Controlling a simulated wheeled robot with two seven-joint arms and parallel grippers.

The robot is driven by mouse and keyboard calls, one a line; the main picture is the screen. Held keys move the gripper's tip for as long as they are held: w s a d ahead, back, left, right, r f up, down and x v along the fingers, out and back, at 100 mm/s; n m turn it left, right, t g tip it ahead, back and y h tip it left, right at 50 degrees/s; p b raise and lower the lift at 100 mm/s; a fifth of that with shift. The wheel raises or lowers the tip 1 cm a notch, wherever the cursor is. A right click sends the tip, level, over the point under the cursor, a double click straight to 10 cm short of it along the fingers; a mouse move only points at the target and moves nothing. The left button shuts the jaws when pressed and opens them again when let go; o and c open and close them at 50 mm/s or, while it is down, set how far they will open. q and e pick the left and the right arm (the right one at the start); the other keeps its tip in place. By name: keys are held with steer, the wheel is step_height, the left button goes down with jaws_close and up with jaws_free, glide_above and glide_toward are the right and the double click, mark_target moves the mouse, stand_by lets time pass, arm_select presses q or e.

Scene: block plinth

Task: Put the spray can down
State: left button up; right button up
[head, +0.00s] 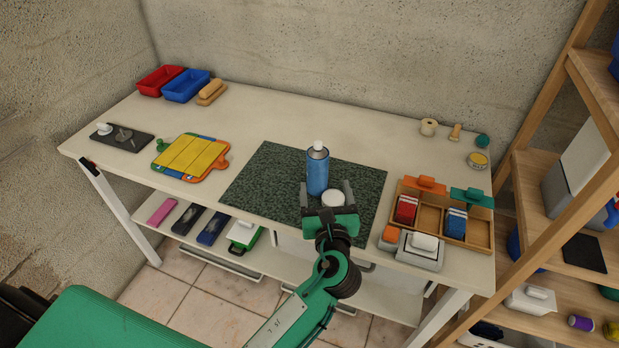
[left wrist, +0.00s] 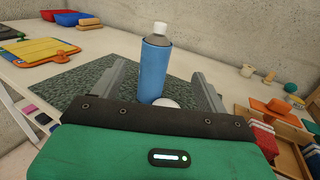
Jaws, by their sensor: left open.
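The blue spray can (head: 318,172) with a white cap stands upright on the dark green speckled mat (head: 265,180) on the workbench. My left gripper (head: 327,192) is open in front of the can, and its two fingers point toward it. In the left wrist view the can (left wrist: 155,65) shows beyond and between the open fingers (left wrist: 165,85), and I see no finger touching it. A white round object (head: 333,199) lies near the can's base, between the fingers; in the wrist view it is partly hidden by the gripper body. My right gripper is not in view.
A wooden tray (head: 430,222) with red and blue items stands right of the mat, with a white-topped box (head: 421,248) in front. A yellow board (head: 190,158) lies to the left. Red (head: 158,80) and blue (head: 186,86) bins stand back left. The bench behind the mat is clear.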

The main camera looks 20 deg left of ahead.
mark_target(318, 166)
arm_select(q)
steer(key=x, duration=0.5)
steer(key=p+x, duration=0.1)
steer(key=x, duration=0.1)
steer(key=shift+w+a+f, duration=0.1)
steer(key=shift+a+f, duration=0.3)
steer(key=shift+a, duration=0.1)
steer(key=shift+p+x, duration=0.3)
steer(key=shift+x, duration=0.55)
steer(key=x, duration=0.2)
steer(key=f+x, duration=0.1)
steer(key=x, duration=0.1)
steer(key=shift+w+p, duration=0.3)
steer(key=shift+p, duration=0.05)
steer(key=shift+d, duration=0.1)
steer(key=c, duration=1)
steer(key=shift+r, duration=0.1)
steer(key=c, duration=0.4)
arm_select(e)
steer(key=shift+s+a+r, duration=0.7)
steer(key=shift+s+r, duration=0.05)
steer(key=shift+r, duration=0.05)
arm_select(q)
steer(key=shift+r, duration=0.1)
